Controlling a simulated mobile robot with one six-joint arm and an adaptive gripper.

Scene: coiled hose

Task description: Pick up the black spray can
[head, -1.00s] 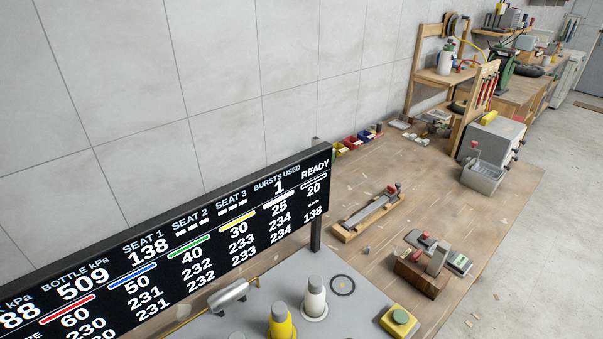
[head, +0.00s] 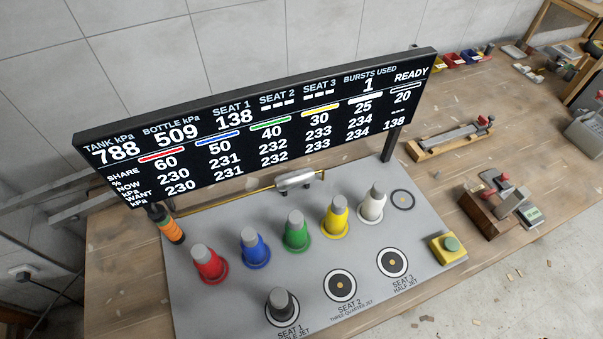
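A black can-like piece (head: 281,305) with a grey cap stands upright on the Seat 1 marking at the front of the grey board (head: 320,255). It looks like the black spray can and tapers like its neighbours. Its foot is near the bottom edge of the view, and it covers part of the Seat 1 label. My gripper is not in view.
Red (head: 209,265), blue (head: 255,248), green (head: 297,232), yellow (head: 335,217) and white (head: 371,204) capped pieces stand in a row behind it. The Seat 2 (head: 340,286) and Seat 3 (head: 392,263) targets are bare.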

